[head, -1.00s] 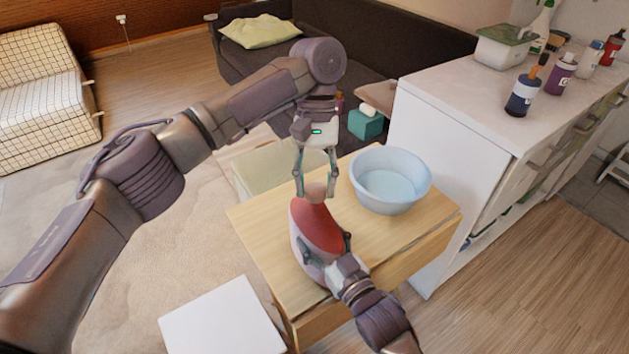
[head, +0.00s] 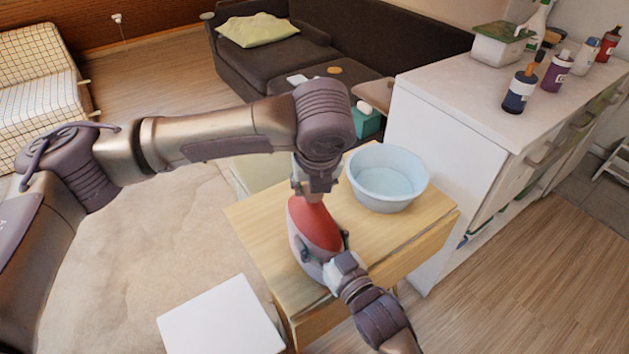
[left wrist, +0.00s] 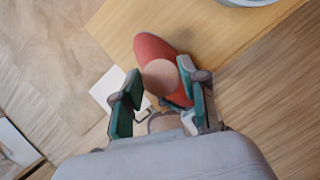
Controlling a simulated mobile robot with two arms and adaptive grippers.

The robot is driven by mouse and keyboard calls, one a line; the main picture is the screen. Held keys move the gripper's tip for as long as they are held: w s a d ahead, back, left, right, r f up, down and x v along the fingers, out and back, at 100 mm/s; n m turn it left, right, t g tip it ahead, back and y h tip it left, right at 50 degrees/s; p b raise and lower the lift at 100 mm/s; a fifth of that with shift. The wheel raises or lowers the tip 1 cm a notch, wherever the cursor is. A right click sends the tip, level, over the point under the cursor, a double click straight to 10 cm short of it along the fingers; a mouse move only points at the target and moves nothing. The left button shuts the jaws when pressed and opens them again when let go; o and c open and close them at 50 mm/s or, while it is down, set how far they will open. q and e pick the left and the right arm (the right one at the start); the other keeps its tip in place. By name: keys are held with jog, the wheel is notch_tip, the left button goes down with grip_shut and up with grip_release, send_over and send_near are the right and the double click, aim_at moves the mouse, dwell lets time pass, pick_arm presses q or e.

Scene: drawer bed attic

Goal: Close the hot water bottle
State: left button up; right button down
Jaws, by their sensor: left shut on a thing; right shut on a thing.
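The hot water bottle (head: 316,224) has a red body with a paler lower part. It stands tilted over the small wooden table, and its top also shows in the left wrist view (left wrist: 150,48). My right gripper (head: 325,252) is shut on the bottle's lower body. A round pinkish-beige cap (left wrist: 160,77) sits at the bottle's top. My left gripper (left wrist: 160,100) is shut on this cap from above, with one finger on each side. In the head view the left gripper (head: 312,192) is mostly hidden by my own wrist. I cannot tell how tightly the cap sits.
The wooden table (head: 262,237) holds a light blue basin (head: 388,178) just right of the bottle. A white cabinet (head: 440,180) with several bottles on top stands close on the right. A white square surface (head: 220,318) lies at the lower left. A dark sofa (head: 370,55) is behind.

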pick_arm(q)
jog(key=m+h, duration=0.1)
jog(key=m, duration=0.2)
jog(key=shift+a+m, duration=0.1)
jog(key=shift+m, duration=0.3)
jog(key=o, duration=0.7)
jog(key=shift+c, duration=0.2)
jog(key=shift+r, duration=2.25)
jog(key=shift+c, duration=0.5)
